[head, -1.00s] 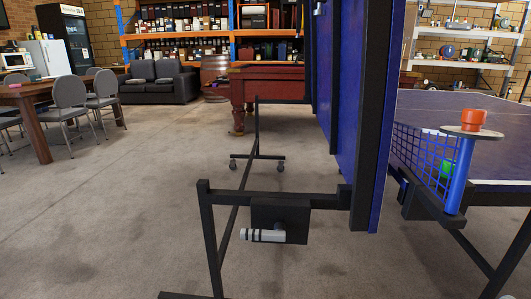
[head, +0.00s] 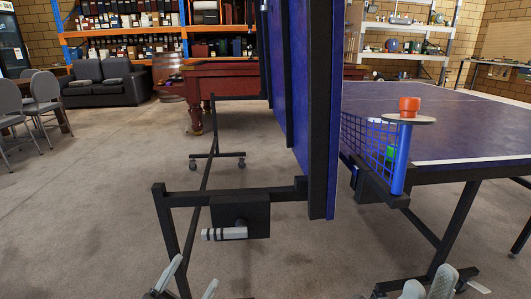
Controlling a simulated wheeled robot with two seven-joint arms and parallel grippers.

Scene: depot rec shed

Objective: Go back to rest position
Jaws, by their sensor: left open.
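My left gripper (head: 194,277) shows at the bottom edge, left of the middle. Its two grey fingers are apart with nothing between them. My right gripper (head: 428,281) shows at the bottom edge on the right. Its two pale fingertips are close together, and the lower parts are cut off by the frame. I cannot tell whether it is open or shut, and I see nothing held in it. Both grippers are low, in front of the table tennis table (head: 460,150).
A folded-up blue table half (head: 322,120) stands upright with its black frame. A green object (head: 391,152) is behind the net. Grey chairs (head: 45,92) stand left. Floor is clear at left.

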